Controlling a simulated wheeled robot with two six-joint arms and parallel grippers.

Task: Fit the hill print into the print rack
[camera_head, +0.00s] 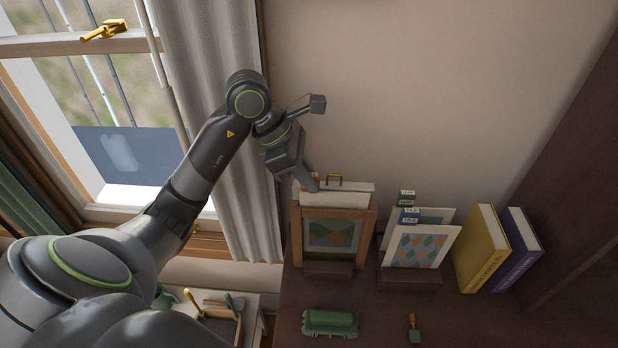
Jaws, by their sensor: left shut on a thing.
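A wooden print rack (297,240) stands at the left end of the dark shelf top. Just behind the rack's top rises a white panel (352,190) with a small gold handle. My left gripper (311,184) reaches down from the left to the panel's upper left edge. It is shut there, seemingly on the white panel; its fingertips partly hide the contact. I cannot tell whether the panel and the patterned print are one piece. My right gripper is out of view.
To the right, a second stand (410,279) holds prints, the front one blue and orange diamonds (418,246). A yellow book (482,250) and a purple book (516,250) lean beyond it.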

